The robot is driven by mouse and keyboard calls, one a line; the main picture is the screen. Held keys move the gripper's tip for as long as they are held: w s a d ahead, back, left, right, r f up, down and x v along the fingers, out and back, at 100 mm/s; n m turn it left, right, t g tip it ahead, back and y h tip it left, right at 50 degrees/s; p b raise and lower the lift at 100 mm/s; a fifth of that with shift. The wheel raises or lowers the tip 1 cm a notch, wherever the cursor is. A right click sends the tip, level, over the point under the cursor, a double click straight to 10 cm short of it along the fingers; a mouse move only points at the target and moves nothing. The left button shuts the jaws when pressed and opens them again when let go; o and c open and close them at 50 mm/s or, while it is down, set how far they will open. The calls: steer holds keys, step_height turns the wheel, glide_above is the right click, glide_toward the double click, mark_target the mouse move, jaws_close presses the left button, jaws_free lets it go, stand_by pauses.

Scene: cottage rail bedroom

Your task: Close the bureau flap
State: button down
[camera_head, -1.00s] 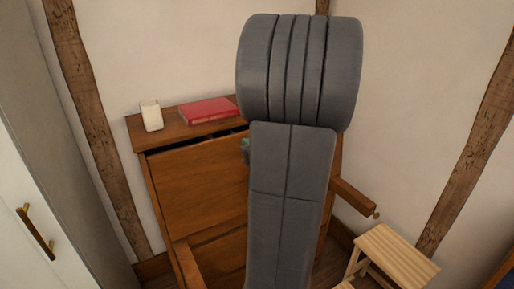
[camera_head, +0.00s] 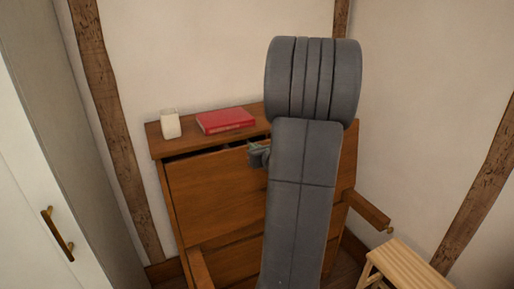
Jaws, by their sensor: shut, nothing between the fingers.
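The wooden bureau (camera_head: 157,147) stands against the back wall. Its flap (camera_head: 213,200) is raised and close to upright. A dark gap shows between the flap's top edge and the bureau top, so the flap is not flush. My gripper (camera_head: 258,155) shows in part at the flap's top edge, left of my grey arm. It is shut and holds nothing. Whether it touches the flap I cannot tell. My arm hides the right part of the flap. Two wooden support arms stick out in front, the left one (camera_head: 200,270) and the right one (camera_head: 370,210).
A red book (camera_head: 226,121) and a white cup-like object (camera_head: 171,124) sit on the bureau top. A pale slatted wooden stool (camera_head: 408,267) stands at the lower right. A white cabinet with a brass handle (camera_head: 57,235) is close on the left.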

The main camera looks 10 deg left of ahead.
steer(key=r+p+x, duration=0.1)
steer(key=x, duration=0.5)
steer(key=shift+w+a+f+g+h, duration=0.2)
steer(key=shift+w+f+g+h, duration=0.1)
steer(key=shift+g, duration=0.1)
steer(key=shift+r+p, duration=0.1)
steer(key=shift+p, duration=0.2)
